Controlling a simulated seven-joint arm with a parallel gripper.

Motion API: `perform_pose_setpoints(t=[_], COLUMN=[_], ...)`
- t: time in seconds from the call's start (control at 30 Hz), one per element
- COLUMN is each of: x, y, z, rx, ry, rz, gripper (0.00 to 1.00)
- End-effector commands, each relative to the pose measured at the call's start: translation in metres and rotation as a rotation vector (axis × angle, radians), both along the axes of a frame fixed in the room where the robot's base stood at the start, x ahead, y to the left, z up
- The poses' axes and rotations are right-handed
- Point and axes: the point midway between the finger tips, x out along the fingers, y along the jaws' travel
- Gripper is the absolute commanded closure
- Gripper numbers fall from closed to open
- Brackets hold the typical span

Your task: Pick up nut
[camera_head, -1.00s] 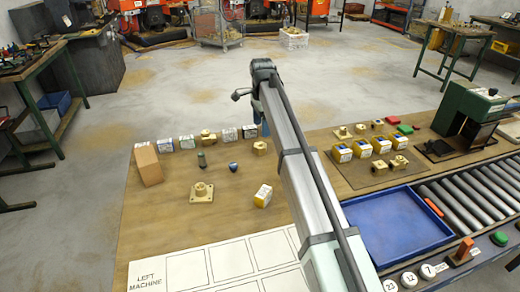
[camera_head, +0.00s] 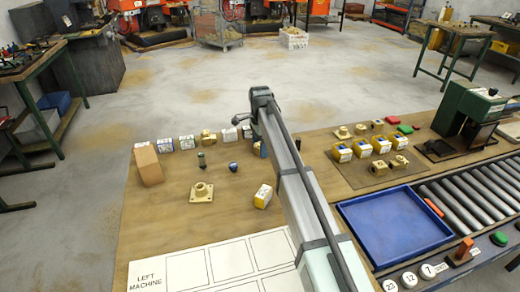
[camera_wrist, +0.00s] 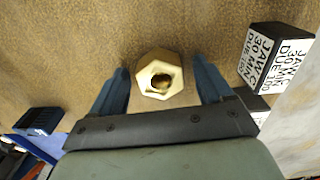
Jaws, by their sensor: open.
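A brass hexagonal nut (camera_wrist: 158,74) with a dark central hole lies on the brown table in the wrist view. My gripper (camera_wrist: 160,68) is open, with one blue finger to the left of the nut and one to the right. There are gaps between the nut and both fingers, and the nut is not held. In the head view my arm reaches over the table and covers the nut.
A dark box with a white printed label (camera_wrist: 279,58) stands right of my right finger. In the head view, a brass flange (camera_head: 202,193) and a yellow-white box (camera_head: 263,196) lie nearer. A blue tray (camera_head: 395,228) sits at right.

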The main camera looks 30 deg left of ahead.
Motion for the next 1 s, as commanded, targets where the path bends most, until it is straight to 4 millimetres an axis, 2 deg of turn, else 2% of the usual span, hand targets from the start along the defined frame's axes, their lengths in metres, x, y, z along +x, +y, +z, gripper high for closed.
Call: perform_pose_setpoints(t=[0.1, 0.83, 1.0], x=[0.0002, 0.0, 0.0001], y=[0.0001, -0.0001, -0.0001], z=[0.0003, 0.0004, 0.0009], rx=[0.0, 0.0, 0.0], ry=[0.0, 0.0, 0.0], rz=[0.0, 0.0, 0.0], gripper=[0.22, 0.92, 0.95])
